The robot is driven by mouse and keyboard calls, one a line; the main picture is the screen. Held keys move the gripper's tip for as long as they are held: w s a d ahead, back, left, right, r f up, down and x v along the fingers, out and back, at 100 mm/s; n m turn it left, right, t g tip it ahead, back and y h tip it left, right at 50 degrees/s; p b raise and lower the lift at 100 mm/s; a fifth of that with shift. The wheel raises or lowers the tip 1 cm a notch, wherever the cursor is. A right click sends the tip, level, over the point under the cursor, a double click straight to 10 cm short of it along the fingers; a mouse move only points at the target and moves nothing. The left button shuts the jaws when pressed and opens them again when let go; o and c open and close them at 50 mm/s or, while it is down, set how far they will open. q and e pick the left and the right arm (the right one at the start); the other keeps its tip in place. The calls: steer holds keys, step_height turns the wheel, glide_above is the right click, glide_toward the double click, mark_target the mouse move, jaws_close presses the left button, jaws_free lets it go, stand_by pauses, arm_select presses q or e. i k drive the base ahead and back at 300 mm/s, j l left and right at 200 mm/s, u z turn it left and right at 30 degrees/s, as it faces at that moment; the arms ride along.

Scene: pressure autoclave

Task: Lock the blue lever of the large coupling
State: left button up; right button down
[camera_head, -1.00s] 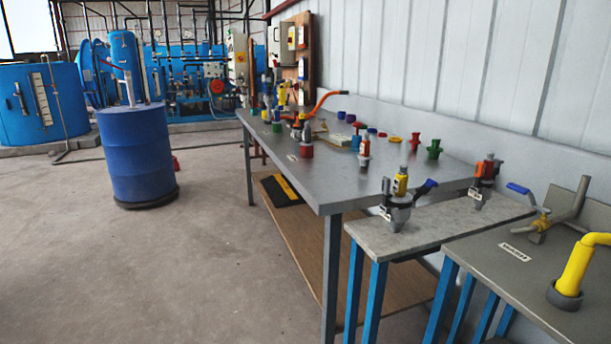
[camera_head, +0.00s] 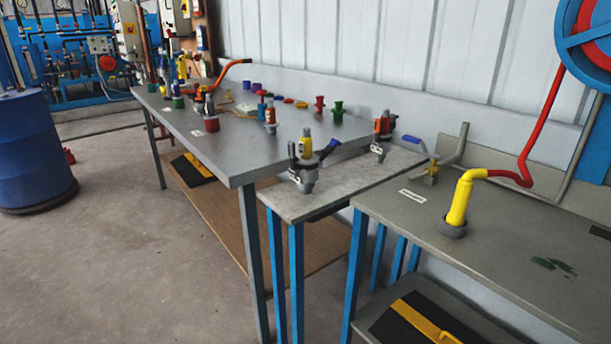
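A large grey coupling (camera_head: 304,176) with a yellow upper part (camera_head: 305,147) stands upright on the grey top of the small blue-legged bench. A lever with a blue tip (camera_head: 333,143) sticks out from its right side, angled upward. A dark lever also shows on its left side. A separate valve (camera_head: 431,169) on the right-hand table has its own blue handle (camera_head: 415,145). From this distance I cannot tell whether the coupling's lever is locked. Neither of my grippers is in view.
A large metal table (camera_head: 230,143) with several coloured fittings stands on the left. A smaller coupling (camera_head: 381,137) with orange parts stands behind the large one. A yellow nozzle (camera_head: 459,203) on a red hose rests on the right table. Floor is free at front left, near a blue drum (camera_head: 33,150).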

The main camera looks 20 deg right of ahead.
mark_target(330, 148)
steer(key=k+l, duration=0.1)
steer(key=l, duration=0.3)
steer(key=k+l, duration=0.1)
steer(key=l, duration=0.3)
steer(key=k+l+u, duration=0.1)
steer(key=l, duration=0.3)
steer(key=k+l, duration=0.1)
steer(key=l, duration=0.35)
steer(key=k+l, duration=0.1)
steer(key=l, duration=0.3)
steer(key=u, duration=0.05)
